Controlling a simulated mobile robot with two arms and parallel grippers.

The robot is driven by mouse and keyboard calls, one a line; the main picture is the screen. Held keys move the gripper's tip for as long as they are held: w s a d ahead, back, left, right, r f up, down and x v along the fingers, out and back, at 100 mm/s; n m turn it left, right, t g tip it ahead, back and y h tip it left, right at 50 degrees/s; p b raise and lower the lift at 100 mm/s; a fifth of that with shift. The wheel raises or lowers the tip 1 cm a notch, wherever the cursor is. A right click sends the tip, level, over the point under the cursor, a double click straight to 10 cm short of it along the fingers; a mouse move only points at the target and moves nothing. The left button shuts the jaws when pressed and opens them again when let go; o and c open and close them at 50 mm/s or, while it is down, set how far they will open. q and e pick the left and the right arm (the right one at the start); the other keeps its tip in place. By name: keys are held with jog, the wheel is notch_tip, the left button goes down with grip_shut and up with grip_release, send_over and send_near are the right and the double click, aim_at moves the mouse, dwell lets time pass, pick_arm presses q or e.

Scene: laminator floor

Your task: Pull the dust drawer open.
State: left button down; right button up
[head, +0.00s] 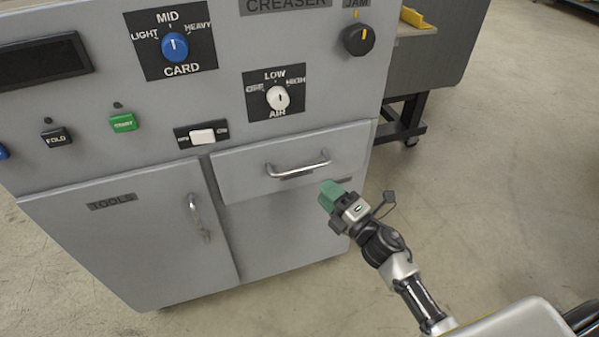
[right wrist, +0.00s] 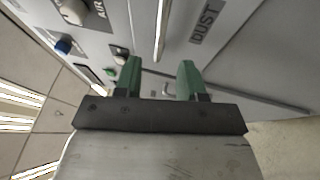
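The dust drawer (head: 245,178) is the grey front at the upper right of the cabinet, and it looks shut. Its silver bar handle (head: 298,168) runs across the front; in the right wrist view the handle (right wrist: 160,30) lies ahead, in line with the gap between the fingers. The DUST label (right wrist: 205,22) shows beside it there. My right gripper (head: 330,194), with green fingers, is just below and right of the handle in the head view. In the right wrist view the gripper (right wrist: 160,82) is open and empty, apart from the handle. My left gripper is not in view.
The TOOLS door (head: 135,240) with its upright handle (head: 198,215) is left of the drawer. A white rocker switch (head: 202,136), the AIR knob (head: 278,98) and the CARD knob (head: 175,47) sit above. Free floor (head: 500,170) lies to the right.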

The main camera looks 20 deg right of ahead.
aim_at(302, 167)
jog(key=x, duration=0.9)
jog(key=shift+w+a, duration=0.1)
jog(key=shift+w, duration=0.1)
jog(key=shift+c, duration=0.2)
grip_shut()
